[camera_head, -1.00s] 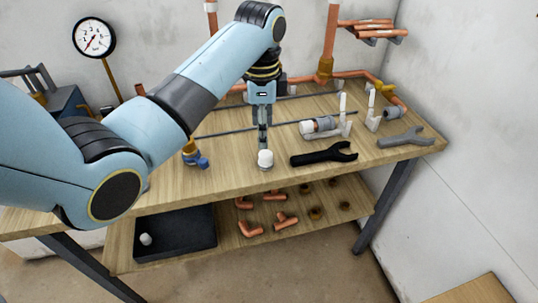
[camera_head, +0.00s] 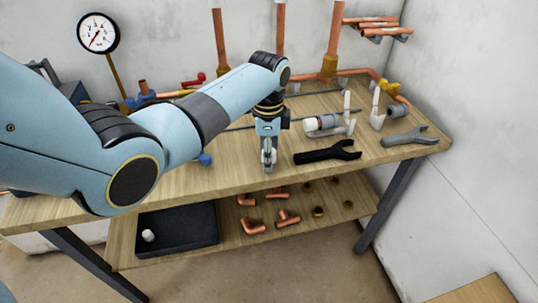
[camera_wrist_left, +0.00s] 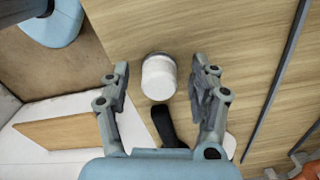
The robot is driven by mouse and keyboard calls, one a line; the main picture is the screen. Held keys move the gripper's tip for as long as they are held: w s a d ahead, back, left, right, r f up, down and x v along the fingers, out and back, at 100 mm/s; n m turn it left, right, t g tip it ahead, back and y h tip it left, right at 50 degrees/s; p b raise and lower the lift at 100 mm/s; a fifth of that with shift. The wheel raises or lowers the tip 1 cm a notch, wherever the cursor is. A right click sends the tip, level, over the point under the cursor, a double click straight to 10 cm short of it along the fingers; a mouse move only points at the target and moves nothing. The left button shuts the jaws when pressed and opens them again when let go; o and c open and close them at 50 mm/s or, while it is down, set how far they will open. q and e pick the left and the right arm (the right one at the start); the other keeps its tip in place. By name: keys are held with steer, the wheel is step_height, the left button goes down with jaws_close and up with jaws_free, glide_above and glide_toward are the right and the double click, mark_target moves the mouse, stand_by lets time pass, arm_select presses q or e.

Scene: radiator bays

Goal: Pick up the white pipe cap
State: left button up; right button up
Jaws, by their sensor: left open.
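The white pipe cap (camera_wrist_left: 158,78) stands on the wooden workbench and shows clearly in the wrist view, with a grey rim at its far end. It sits between the two fingertips of my left gripper (camera_wrist_left: 160,80), with a gap on both sides. In the head view my left gripper (camera_head: 268,158) points down at the bench near its front edge, and its fingers mostly hide the cap. The left gripper is open. My right gripper is not in view.
A black wrench (camera_head: 328,152) lies just right of the gripper, and a grey wrench (camera_head: 410,137) farther right. A grey-white clamp-like part (camera_head: 325,124) lies behind them. A dark tray (camera_head: 180,240) with a small white piece (camera_head: 148,236) and copper fittings (camera_head: 253,226) are on the lower shelf.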

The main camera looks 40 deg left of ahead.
arm_select(q)
steer(key=shift+c, duration=0.4)
steer(key=shift+c, duration=1.2)
steer(key=c, duration=0.7)
steer(key=shift+c, duration=0.2)
steer(key=shift+r, duration=0.1)
steer(key=shift+r, duration=0.55)
step_height(320, 180, up, 3)
steer(key=shift+f, duration=0.1)
steer(key=d+r+p, duration=0.6)
steer(key=d+r, duration=0.5)
steer(key=r, duration=0.1)
steer(key=shift+w+d, duration=0.35)
